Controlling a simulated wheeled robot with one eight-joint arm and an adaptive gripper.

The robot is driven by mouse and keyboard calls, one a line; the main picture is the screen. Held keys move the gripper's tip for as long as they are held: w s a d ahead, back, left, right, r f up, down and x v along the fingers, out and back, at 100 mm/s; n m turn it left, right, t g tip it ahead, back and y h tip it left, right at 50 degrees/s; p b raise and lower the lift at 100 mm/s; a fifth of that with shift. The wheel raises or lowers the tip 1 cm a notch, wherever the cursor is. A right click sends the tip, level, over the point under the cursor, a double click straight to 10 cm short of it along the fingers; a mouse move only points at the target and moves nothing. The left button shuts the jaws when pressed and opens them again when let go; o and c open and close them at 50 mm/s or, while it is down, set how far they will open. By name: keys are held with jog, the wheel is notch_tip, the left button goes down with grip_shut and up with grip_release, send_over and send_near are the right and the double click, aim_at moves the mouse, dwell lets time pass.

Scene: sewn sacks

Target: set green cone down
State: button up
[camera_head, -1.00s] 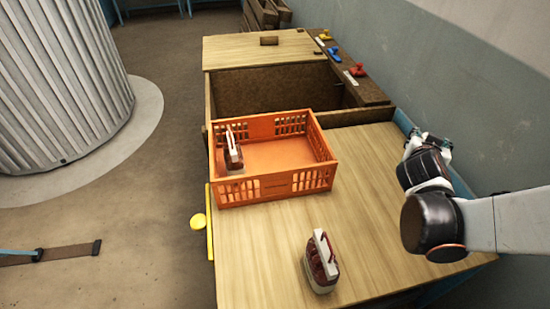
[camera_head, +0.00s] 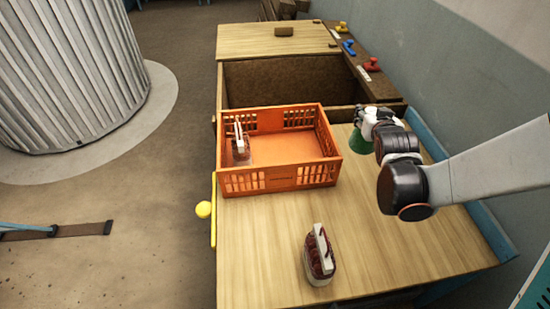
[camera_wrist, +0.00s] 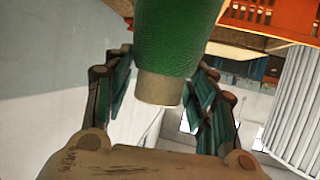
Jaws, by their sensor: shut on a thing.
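The green cone (camera_head: 358,142) is in my gripper at the right of the orange crate, over the right part of the wooden worktop. In the wrist view the green cone (camera_wrist: 172,40) shows close up, with a blunt tan end (camera_wrist: 158,88) between the fingers. My gripper (camera_head: 372,122) is shut on it. In the wrist view my gripper (camera_wrist: 160,85) has one finger on each side of the cone. Whether the cone touches the worktop cannot be told.
A similar item (camera_head: 319,258) stands at the front. An open bin (camera_head: 290,85) lies behind. The worktop between crate and front item is clear.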

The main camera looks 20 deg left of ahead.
jog(key=w+a+r+n+g+y+p, duration=0.15)
jog(key=a+r+n+y, duration=0.3)
jog(key=a, duration=0.55)
jog(key=w+a+r+n+g+y+p, duration=0.1)
jog(key=w+a+r+n+g+y, duration=0.3)
jog(key=a, duration=0.7)
notch_tip(320, 180, down, 19)
jog(key=t+b, duration=0.1)
jog(key=b, duration=0.4)
jog(key=shift+s+m+h, duration=0.35)
jog(key=shift+s+m, duration=0.1)
jog(key=shift+d+t, duration=0.1)
jog(key=shift+t, duration=0.15)
